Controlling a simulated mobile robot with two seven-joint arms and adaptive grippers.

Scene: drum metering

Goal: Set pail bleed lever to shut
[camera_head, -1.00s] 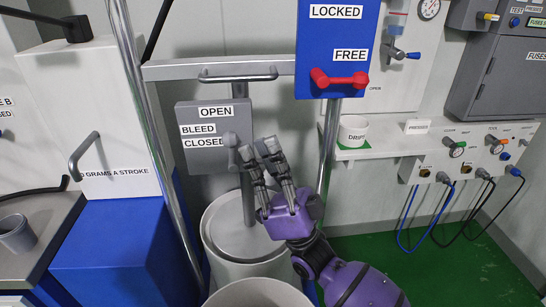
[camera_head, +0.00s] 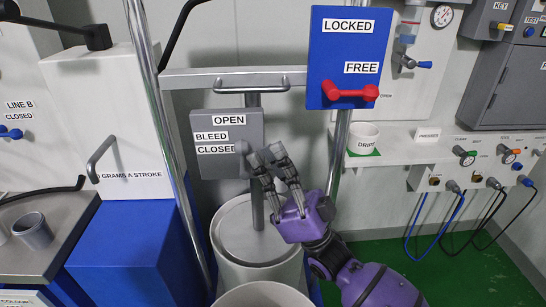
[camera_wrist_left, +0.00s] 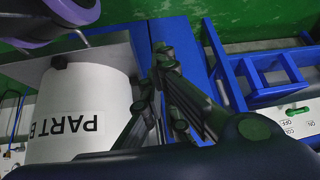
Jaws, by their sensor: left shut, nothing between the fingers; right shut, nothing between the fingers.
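The grey bleed plate (camera_head: 200,172), marked OPEN above and CLOSED below beside the word BLEED, stands on a post over the pale pail (camera_head: 255,262) in the head view. The grey bleed lever (camera_head: 242,147) is at the plate's right side, near the height of CLOSED, partly hidden by my fingers. My right gripper (camera_head: 265,155) is shut and empty at the lever; whether it touches cannot be told. My left gripper (camera_wrist_left: 167,60) is shut and empty in the left wrist view, beside a white drum (camera_wrist_left: 80,115) labelled PART B, upside down there.
A blue board (camera_head: 325,70) with a red lever (camera_head: 350,93) stands above and right of my right gripper. A chrome pole (camera_head: 165,130) and crossbar with handle (camera_head: 250,86) frame the plate. A shelf with a cup (camera_head: 362,138) is at right. Green floor lies open below it.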

